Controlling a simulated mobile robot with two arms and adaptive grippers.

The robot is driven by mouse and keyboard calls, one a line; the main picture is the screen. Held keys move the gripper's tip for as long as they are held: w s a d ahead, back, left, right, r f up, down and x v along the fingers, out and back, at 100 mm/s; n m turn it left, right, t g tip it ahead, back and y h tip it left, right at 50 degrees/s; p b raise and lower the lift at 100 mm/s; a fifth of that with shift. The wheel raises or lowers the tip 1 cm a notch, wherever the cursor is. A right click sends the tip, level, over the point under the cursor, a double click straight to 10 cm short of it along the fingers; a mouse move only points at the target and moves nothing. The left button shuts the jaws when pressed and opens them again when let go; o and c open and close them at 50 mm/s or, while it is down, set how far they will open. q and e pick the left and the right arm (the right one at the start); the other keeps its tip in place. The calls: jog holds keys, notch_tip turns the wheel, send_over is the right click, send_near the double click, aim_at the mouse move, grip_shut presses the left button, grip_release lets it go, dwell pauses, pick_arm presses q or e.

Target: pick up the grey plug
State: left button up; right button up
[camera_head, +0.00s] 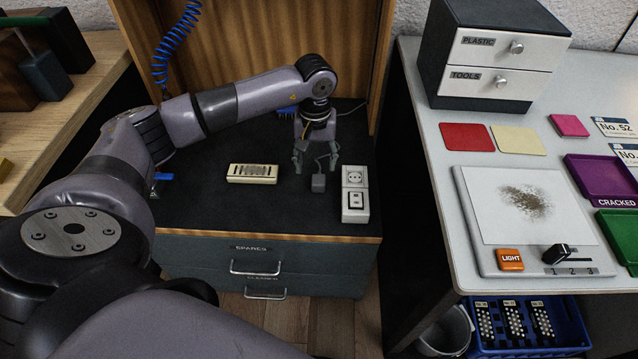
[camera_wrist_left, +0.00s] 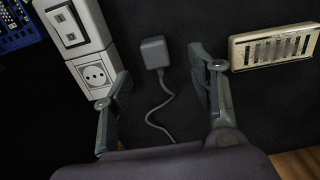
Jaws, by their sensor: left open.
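The grey plug (camera_head: 318,184) is a small dark block with a cord, lying on the dark bench top between a cream slotted box and a white socket unit. In the left wrist view the plug (camera_wrist_left: 154,53) lies beyond the fingertips, between their lines, with its grey cord curving back toward the gripper. My left gripper (camera_head: 316,165) is open and empty, pointing down above the plug; it also shows in the left wrist view (camera_wrist_left: 158,72). I cannot tell its exact height above the bench. My right gripper is not in view.
The white socket and switch unit (camera_head: 354,202) stands close to the right of the plug. The cream slotted box (camera_head: 252,173) lies to its left. A wooden back panel rises behind. A grey table (camera_head: 445,140) with trays and a drawer cabinet (camera_head: 492,58) stands at the right.

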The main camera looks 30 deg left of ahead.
pick_arm(q)
jog(key=f, duration=0.2)
jog(key=f+b, duration=0.1)
jog(key=f, duration=0.4)
jog(key=shift+w+d+f, duration=0.2)
jog(key=shift+w+d, duration=0.05)
jog(key=shift+w, duration=0.05)
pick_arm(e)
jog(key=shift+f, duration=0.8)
pick_arm(q)
jog(key=shift+r, duration=0.1)
jog(key=c, duration=1.2)
jog(key=shift+o, duration=0.2)
jog(key=shift+r, duration=0.1)
notch_tip(320, 180, up, 12)
jog(key=p, duration=0.2)
notch_tip(320, 180, up, 8)
jog(key=p, duration=0.1)
send_over(319, 179)
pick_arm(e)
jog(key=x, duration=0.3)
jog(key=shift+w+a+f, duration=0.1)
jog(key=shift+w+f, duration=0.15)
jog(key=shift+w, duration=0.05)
pick_arm(q)
jog(key=shift+a, duration=0.1)
